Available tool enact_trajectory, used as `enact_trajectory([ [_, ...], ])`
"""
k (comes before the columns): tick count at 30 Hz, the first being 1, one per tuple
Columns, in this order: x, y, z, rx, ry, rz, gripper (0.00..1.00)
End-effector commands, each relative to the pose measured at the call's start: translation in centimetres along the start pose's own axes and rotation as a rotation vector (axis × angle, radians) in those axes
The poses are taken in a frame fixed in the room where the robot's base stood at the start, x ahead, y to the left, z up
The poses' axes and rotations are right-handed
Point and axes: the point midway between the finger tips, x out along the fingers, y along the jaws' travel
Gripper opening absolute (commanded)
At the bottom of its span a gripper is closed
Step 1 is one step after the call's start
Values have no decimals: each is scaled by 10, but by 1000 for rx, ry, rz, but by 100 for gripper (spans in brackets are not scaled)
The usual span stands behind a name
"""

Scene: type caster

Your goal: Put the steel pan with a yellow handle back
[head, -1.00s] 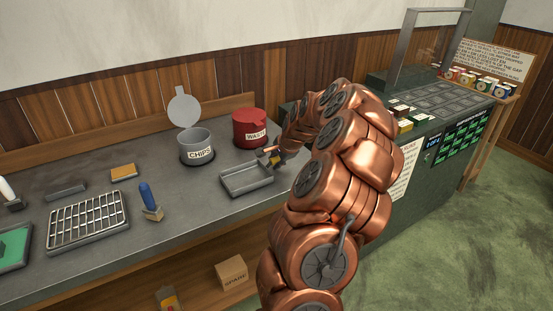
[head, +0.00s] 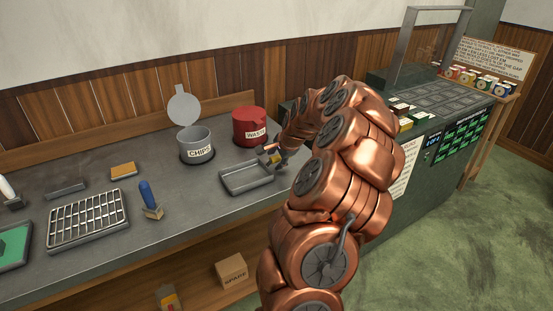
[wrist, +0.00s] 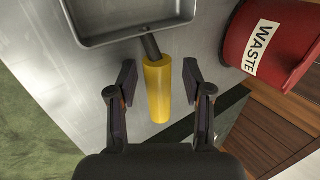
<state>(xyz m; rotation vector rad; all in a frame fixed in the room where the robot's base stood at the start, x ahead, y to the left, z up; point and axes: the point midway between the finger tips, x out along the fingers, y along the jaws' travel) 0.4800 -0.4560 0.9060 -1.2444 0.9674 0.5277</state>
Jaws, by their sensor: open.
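The steel pan (head: 246,180) is a shallow grey rectangular tray on the bench in front of the red waste bin. In the wrist view its body (wrist: 135,37) is at the top, and its yellow handle (wrist: 157,92) points down toward my gripper. My gripper (wrist: 162,78) is open, with one finger on each side of the yellow handle and a gap on both sides. In the head view my gripper (head: 272,155) is at the pan's right end, and my arm hides part of this area.
The red bin labelled WASTE (head: 249,127) stands close behind the pan. The grey CHIPS pot (head: 196,146) with its lid raised is to the left. A blue-handled brush (head: 149,197) and a gridded tray (head: 88,219) are farther left. A SPARE box (head: 232,270) sits on the lower shelf.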

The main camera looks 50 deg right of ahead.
Motion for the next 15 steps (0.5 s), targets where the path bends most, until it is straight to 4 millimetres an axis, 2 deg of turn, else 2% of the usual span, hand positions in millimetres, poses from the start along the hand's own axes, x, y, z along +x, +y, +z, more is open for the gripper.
enact_trajectory([
  [8, -28, 0, -1, 0, 3, -5, 50],
  [15, -68, -1, -2, 0, 5, -6, 50],
])
